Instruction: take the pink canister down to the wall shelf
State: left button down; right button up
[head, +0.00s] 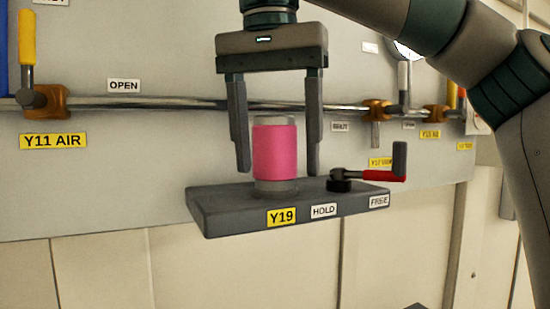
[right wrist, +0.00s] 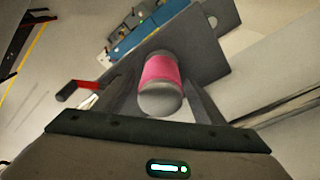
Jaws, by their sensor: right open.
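The pink canister (head: 275,152), a pink cylinder with grey ends, stands upright on a grey bracket (head: 230,211) labelled Y19 on the wall panel. My right gripper (head: 277,168) points down from above, with one open finger on each side of the canister. In the head view gaps show between the fingers and the canister. The right wrist view shows the canister (right wrist: 160,82) between the spread fingers. A red-handled lever (head: 370,176) on the bracket points right, towards the FREE label. No separate wall shelf can be made out. My left gripper is not in view.
A metal pipe (head: 180,103) runs along the panel behind the gripper, with a yellow-handled valve (head: 27,45) at left and more valves at right. A small dark edge (head: 416,306) shows at the bottom. Space in front of the lower wall looks clear.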

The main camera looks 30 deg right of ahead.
jog(key=shift+f, duration=0.45)
jog(key=shift+r, duration=0.1)
jog(key=c, duration=1.3)
